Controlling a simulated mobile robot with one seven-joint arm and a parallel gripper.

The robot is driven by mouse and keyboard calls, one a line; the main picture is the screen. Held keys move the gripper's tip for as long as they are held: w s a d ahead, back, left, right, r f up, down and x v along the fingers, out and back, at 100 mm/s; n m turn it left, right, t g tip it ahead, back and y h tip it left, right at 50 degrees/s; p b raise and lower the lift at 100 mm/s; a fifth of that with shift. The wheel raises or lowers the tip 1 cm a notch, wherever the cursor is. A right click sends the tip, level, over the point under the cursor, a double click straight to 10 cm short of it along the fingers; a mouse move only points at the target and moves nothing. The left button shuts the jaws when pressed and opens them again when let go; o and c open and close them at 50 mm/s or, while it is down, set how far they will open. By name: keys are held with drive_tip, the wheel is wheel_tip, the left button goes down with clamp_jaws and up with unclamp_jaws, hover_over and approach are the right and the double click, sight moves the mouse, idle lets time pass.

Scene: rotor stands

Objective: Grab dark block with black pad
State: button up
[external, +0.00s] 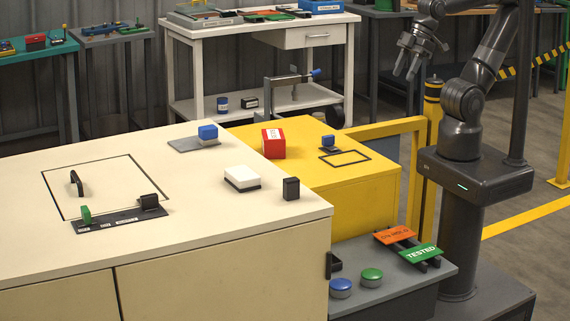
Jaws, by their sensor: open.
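A small dark upright block (291,188) stands near the right edge of the cream worktop (220,215). Another dark block (149,201) sits at the right end of a dark labelled strip (103,221) on the same worktop. A white block (242,177) rests on a black pad, just left of the upright dark block. I cannot tell a separate black pad under the upright block. My gripper (406,72) is open and empty, raised in the air at the upper right, well away from the blocks.
A blue block (208,131) on a grey plate and a red block (273,143) stand further back. The yellow cabinet (350,180) holds a small blue block (329,141) beside a black outline. Buttons (341,287) and two signs (422,252) occupy the low grey shelf.

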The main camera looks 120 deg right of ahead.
drive_tip(key=w+a+r, duration=0.1)
drive_tip(key=w+r, duration=0.2)
drive_tip(key=w, duration=0.3)
drive_tip(key=w+a+r, duration=0.2)
drive_tip(key=w+r, duration=0.2)
drive_tip(key=w, duration=0.2)
drive_tip(key=g, duration=0.1)
hover_over(293, 178)
drive_tip(key=s, duration=0.3)
wheel_tip(293, 178, down, 11)
drive_tip(key=shift+m, duration=0.3)
drive_tip(key=x, duration=0.5)
drive_tip(key=shift+d, duration=0.1)
drive_tip(key=shift+s+a+x, duration=0.1)
drive_tip(key=shift+s+x, duration=0.05)
drive_tip(key=shift+x, duration=1.15)
drive_tip(key=shift+s+a+x, duration=0.1)
drive_tip(key=shift+x, duration=1.25)
drive_tip(key=shift+f, duration=0.1)
drive_tip(key=shift+c, duration=0.5)
clamp_jaws()
